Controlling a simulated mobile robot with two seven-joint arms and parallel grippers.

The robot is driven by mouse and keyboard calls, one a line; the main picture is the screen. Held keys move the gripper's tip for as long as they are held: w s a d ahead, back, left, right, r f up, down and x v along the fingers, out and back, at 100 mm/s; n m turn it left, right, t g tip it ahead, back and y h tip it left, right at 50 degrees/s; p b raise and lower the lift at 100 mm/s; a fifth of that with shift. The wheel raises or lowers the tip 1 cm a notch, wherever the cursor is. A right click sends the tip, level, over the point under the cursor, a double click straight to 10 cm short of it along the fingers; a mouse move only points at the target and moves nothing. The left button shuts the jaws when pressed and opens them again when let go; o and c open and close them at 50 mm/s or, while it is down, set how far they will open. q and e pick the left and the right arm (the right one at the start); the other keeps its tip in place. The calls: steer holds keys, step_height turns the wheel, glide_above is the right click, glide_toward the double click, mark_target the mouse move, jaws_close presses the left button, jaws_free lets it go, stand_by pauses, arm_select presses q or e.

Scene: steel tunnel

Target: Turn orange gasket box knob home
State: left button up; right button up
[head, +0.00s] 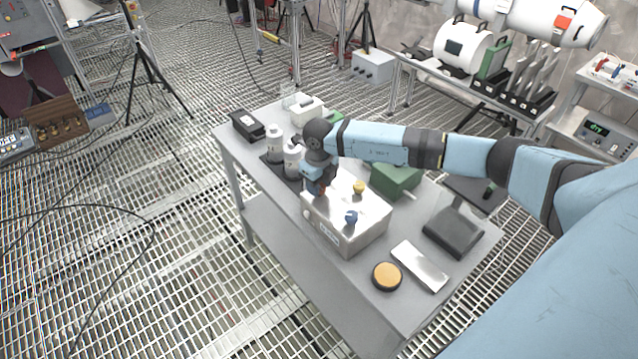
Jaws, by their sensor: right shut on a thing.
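The pale metal gasket box (345,235) stands on the grey table, with a label on its front face. A yellow knob (358,187) and a blue knob (351,216) stand up from its top. A small orange-red knob (322,189) shows at the box's far left corner, mostly hidden by my right gripper (318,186). My right arm reaches in from the right, and its gripper points down, shut on the orange knob. The fingertips are small and partly hidden, and the knob's turn angle cannot be read. My left gripper is out of view.
White-capped bottles (292,158) stand close behind my right gripper. A green box (396,178) sits under my forearm. A black case (248,125), a dark flat device (453,232), a white block (419,266) and an orange-topped round tin (386,276) lie on the table (330,275).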

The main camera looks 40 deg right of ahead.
steer(key=m, duration=0.6)
steer(key=shift+m, duration=0.3)
steer(key=m, duration=0.2)
steer(key=shift+m, duration=0.4)
steer(key=m+p, duration=0.1)
steer(key=m, duration=0.2)
steer(key=shift+d+r+m, duration=0.1)
steer(key=shift+m, duration=0.2)
steer(key=m+p, duration=0.2)
steer(key=m, duration=0.4)
steer(key=m+p, duration=0.1)
steer(key=m, duration=0.2)
steer(key=shift+m, duration=0.4)
steer(key=shift+s+m+p, duration=0.1)
steer(key=shift+m+p, duration=0.9)
steer(key=shift+m, duration=0.9)
steer(key=o, duration=0.9)
